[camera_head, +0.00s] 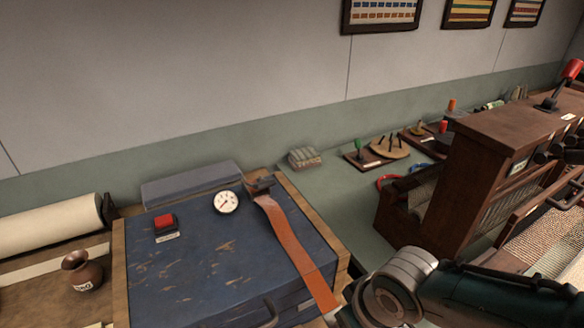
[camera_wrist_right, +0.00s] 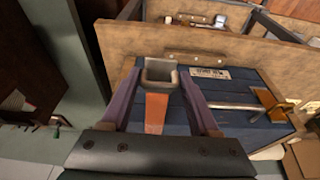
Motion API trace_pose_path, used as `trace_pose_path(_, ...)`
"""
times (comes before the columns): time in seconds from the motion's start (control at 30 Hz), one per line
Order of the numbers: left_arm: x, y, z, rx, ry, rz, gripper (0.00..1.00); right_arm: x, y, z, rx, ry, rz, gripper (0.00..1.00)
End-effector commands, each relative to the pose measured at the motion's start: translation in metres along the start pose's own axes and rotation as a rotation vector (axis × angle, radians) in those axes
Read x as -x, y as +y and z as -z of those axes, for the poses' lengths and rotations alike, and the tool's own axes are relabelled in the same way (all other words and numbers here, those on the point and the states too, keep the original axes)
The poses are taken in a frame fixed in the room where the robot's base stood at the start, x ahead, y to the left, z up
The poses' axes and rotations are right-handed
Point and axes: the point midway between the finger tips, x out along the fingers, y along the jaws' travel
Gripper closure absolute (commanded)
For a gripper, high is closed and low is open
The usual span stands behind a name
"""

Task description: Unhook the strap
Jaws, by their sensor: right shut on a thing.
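An orange-brown strap (camera_head: 292,246) runs from a dark fitting (camera_head: 262,188) at the back of the blue chest's lid (camera_head: 190,262) down over its front edge. In the right wrist view, the strap (camera_wrist_right: 156,112) ends at a dark metal loop (camera_wrist_right: 160,82). My right gripper (camera_wrist_right: 160,72) is shut on this loop, one finger on each side, in front of the chest's blue front (camera_wrist_right: 235,99). Whether the loop still touches a hook behind it cannot be told. In the head view, my right arm comes in at bottom right and its fingers are out of frame. My left gripper is not in view.
A red button (camera_head: 164,221) and a round gauge (camera_head: 227,202) sit on the lid. A small brown pot (camera_head: 82,272) stands left of it. A wooden loom-like frame (camera_head: 470,175) stands to the right. A horizontal bar handle (camera_wrist_right: 240,107) is on the chest front.

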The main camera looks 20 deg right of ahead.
Motion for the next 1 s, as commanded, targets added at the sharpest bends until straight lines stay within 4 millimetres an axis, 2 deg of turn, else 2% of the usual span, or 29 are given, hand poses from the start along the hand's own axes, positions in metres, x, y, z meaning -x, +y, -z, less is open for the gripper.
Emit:
trace_pose_path(0.03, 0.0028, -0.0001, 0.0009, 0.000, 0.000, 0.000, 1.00, 0.0036, -0.0041, 0.0052, 0.000, 0.012, 0.009, 1.00)
trace_pose_path(0.57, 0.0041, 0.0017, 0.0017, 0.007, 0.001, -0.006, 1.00, 0.0056, -0.0048, 0.0094, 0.001, 0.022, 0.011, 1.00)
trace_pose_path(0.6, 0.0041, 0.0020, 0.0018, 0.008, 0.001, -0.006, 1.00, 0.0056, -0.0048, 0.0095, 0.001, 0.022, 0.011, 0.36)
trace_pose_path(0.73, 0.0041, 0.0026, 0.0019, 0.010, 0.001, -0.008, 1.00, 0.0053, -0.0040, 0.0085, 0.000, 0.020, 0.009, 0.23)
trace_pose_path(1.0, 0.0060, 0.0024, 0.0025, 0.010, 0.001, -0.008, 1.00, 0.0071, -0.0020, 0.0059, 0.000, 0.012, 0.005, 0.23)
